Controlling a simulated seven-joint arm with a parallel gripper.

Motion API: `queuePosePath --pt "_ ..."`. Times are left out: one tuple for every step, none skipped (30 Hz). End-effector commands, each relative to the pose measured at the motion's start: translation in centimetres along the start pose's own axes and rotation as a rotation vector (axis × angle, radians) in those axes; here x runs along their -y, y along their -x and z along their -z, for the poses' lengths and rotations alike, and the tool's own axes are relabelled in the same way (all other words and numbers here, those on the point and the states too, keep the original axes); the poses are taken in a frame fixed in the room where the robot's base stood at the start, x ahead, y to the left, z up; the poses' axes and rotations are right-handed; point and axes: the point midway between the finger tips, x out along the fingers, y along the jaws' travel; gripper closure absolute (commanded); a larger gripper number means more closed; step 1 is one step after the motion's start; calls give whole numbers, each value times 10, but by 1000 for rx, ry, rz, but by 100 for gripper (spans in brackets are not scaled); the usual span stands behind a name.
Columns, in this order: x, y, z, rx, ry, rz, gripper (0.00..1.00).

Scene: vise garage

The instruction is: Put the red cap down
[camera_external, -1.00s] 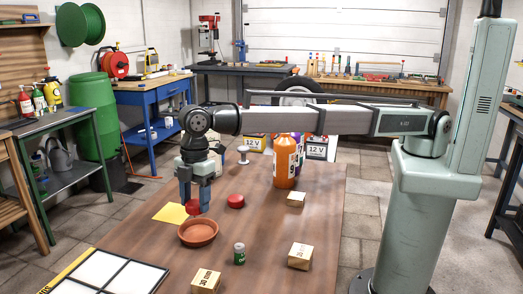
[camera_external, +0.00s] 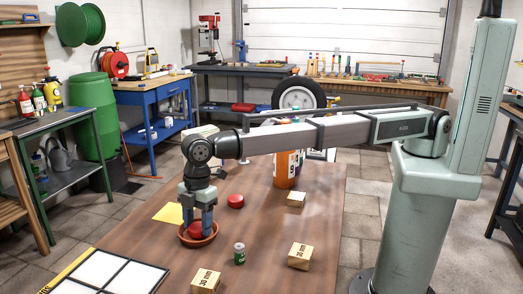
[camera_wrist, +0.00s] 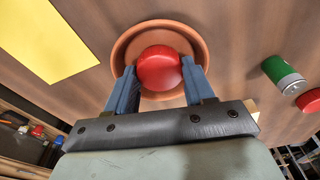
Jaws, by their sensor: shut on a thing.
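My gripper (camera_external: 200,229) points down and is shut on a red cap (camera_external: 195,228). The cap is between the two blue-grey fingers in the wrist view (camera_wrist: 158,68). Cap and fingertips are over or inside the round terracotta saucer (camera_external: 184,241), whose rim shows around the cap in the wrist view (camera_wrist: 125,50). I cannot tell whether the cap touches the saucer's floor. A second red cap (camera_external: 236,201) lies on the table behind and to the right of the saucer.
A yellow sheet (camera_external: 169,213) lies behind left of the saucer, and a green can (camera_external: 239,254) stands in front right. Wooden blocks (camera_external: 300,256) and an orange bottle (camera_external: 286,170) stand on the table. A white-panelled board (camera_external: 110,275) lies at front left.

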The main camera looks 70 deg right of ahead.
Motion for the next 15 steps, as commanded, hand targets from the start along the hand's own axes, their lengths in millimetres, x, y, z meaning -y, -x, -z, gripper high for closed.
queuePosePath --pt "0 -2 0 0 0 0 76" --pt "0 -1 0 0 0 0 44" --pt "0 -1 0 0 0 0 40" --pt "0 -1 0 0 0 0 38" --pt "0 -1 0 0 0 0 36" --pt "0 -1 0 0 0 0 36" --pt "0 -1 0 0 0 0 36" --pt "0 -1 0 0 0 0 36" --pt "0 -1 0 0 0 0 36" --pt "0 -1 0 0 0 0 36" --pt "0 -1 0 0 0 0 36" --pt "0 0 0 0 0 0 36" --pt "0 1 0 0 0 0 36" --pt "0 2 0 -1 0 0 36" --pt "0 5 0 -1 0 -1 36"
